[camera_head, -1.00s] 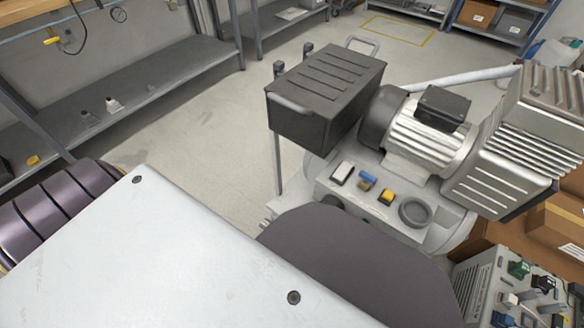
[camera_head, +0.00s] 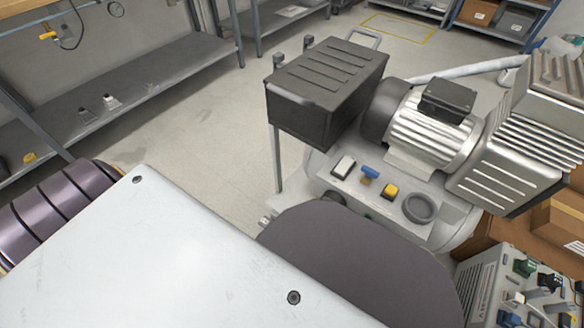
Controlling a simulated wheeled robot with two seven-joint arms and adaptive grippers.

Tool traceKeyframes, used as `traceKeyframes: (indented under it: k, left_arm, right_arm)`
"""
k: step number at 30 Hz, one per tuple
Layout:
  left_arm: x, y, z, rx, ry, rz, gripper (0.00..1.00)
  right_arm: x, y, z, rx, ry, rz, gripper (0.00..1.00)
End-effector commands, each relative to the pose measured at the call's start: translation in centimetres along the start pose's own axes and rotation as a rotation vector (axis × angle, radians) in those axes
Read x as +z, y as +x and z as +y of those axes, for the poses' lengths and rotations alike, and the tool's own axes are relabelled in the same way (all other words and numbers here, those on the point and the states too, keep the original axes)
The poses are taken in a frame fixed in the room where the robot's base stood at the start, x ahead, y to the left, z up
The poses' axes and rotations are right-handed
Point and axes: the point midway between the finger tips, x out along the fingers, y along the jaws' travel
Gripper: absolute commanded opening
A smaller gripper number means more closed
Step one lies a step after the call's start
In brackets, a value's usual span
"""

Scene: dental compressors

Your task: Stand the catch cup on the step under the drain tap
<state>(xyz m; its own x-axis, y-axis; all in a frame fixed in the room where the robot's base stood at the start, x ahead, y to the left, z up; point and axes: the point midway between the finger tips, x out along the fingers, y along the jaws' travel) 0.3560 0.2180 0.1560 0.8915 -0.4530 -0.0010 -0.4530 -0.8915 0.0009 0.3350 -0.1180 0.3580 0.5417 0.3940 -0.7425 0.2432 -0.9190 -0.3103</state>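The compressor shows in the head view, with a silver finned motor (camera_head: 425,138) and a black ribbed box (camera_head: 328,85). On its light grey deck (camera_head: 385,205) sit a round grey cup-like ring (camera_head: 420,208), a blue-handled part (camera_head: 369,173), a yellow part (camera_head: 390,190) and a white block (camera_head: 343,166). I cannot tell whether the grey ring is the catch cup, or whether the blue-handled part is the drain tap. No step can be made out for certain; the compressor's lower front is hidden behind my own body. Neither gripper is in view.
A grey box with coloured fittings (camera_head: 525,290) and a cardboard box (camera_head: 560,222) stand at the right. A long grey shelf (camera_head: 130,90) runs along the left wall. Open floor (camera_head: 215,135) lies between shelf and compressor. Dark blue shelving is at the back right.

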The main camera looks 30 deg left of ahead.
Motion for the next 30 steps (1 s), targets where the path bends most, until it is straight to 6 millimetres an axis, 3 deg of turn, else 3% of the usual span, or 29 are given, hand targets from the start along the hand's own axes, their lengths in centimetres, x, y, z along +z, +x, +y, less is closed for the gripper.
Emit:
traceKeyframes:
  k: [14,15,19,30]
  left_arm:
    - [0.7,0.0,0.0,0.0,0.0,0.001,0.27]
    - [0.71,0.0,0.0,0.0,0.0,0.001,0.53]
    - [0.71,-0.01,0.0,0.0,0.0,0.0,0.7]
    - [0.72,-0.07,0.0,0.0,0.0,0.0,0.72]
  right_arm:
    - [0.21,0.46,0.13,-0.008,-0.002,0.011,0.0]
    - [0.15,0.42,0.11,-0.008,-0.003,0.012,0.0]
    - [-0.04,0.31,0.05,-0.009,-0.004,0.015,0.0]
    - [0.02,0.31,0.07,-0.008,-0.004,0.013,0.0]
